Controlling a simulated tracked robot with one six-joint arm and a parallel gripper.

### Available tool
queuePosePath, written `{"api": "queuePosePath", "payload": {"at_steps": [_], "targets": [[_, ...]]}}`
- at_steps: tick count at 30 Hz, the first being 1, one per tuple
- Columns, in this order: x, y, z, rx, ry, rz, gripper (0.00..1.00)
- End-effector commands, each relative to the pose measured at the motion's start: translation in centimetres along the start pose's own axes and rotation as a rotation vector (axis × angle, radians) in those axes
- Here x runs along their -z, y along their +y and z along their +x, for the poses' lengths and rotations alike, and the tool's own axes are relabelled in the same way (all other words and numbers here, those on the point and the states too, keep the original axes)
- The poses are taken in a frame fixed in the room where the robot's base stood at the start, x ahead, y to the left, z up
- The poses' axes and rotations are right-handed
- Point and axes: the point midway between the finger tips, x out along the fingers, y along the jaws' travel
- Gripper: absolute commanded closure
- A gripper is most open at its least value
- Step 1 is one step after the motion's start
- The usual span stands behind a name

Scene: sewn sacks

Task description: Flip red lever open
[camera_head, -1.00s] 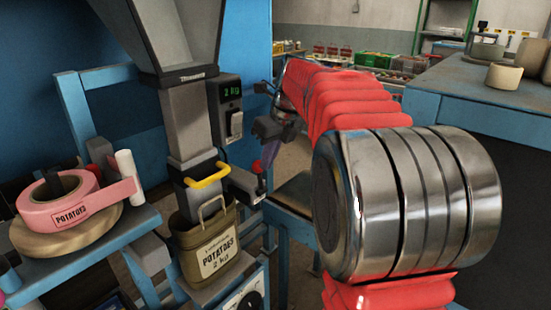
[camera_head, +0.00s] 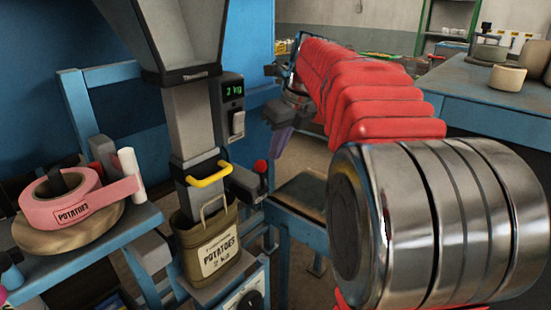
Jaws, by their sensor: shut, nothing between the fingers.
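The red lever (camera_head: 261,167) has a round red knob on a short dark stem. It stands nearly upright on a grey block at the right of the filling spout, beside the yellow handle (camera_head: 209,176). My gripper (camera_head: 279,143) is at the end of my red-sleeved arm, up and to the right of the knob. Its fingers are shut and empty, small and partly hidden in this view. They look apart from the lever, though depth is hard to judge. A potato sack (camera_head: 215,251) hangs open under the spout (camera_head: 193,125).
A green-lit display (camera_head: 234,90) with a switch is above the lever. A pink tape roll (camera_head: 62,193) sits on a round wooden board on the left blue shelf. A blue bench (camera_head: 480,110) stands at the right. Blue frame rails lie below my gripper.

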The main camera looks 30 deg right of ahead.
Motion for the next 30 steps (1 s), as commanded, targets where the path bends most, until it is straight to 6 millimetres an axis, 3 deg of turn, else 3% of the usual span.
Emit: {"api": "queuePosePath", "payload": {"at_steps": [9, 15, 30], "targets": [[-2.1, 0.2, -4.1, 0.002, 0.001, 0.002, 1.0], [-2.9, 0.3, -5.7, 0.002, 0.001, 0.002, 1.0], [-3.0, 0.3, -6.0, 0.001, 0.003, 0.004, 1.0]]}}
